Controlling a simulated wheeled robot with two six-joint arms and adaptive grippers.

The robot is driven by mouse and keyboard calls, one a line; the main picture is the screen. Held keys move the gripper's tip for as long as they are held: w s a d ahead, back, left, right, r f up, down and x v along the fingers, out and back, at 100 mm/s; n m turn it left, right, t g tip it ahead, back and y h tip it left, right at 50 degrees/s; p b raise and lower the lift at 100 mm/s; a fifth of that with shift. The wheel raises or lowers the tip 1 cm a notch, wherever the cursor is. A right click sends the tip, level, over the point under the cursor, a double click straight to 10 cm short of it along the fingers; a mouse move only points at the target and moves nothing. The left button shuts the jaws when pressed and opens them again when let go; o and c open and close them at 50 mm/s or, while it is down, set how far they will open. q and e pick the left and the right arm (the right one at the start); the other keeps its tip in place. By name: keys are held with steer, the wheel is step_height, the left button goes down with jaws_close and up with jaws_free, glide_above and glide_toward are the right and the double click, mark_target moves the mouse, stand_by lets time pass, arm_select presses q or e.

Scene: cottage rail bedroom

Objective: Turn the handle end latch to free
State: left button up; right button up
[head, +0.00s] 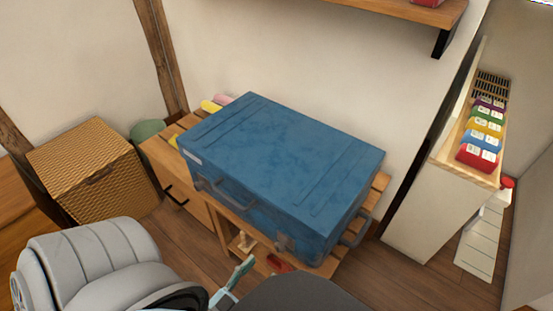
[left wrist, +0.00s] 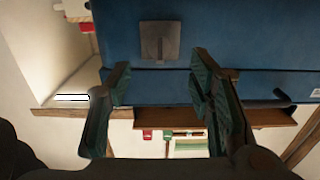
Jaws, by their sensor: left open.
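A blue case (head: 285,155) lies flat with its lid shut on a wooden slatted bench. A grey latch (head: 285,243) is on its front face near the right end; this latch also shows in the left wrist view (left wrist: 158,42), flat against the blue wall. A side handle (head: 357,230) sticks out from the case's right end. My left gripper (head: 239,274) is below and in front of the case, partly hidden by my arm. In the left wrist view its fingers (left wrist: 160,80) are open and empty, pointing at the latch with a gap left. My right gripper is not in view.
The front carry handle (head: 228,198) sits left of the latch. The wooden bench (head: 160,155) has small items on its lower shelf. A wicker box (head: 90,170) stands left, a white shelf unit (head: 430,205) with coloured packs right. A wall shelf (head: 400,10) hangs above.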

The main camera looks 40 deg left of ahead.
mark_target(278, 249)
arm_select(q)
steer(key=w, duration=0.8)
steer(key=shift+b, duration=0.3)
jaws_close()
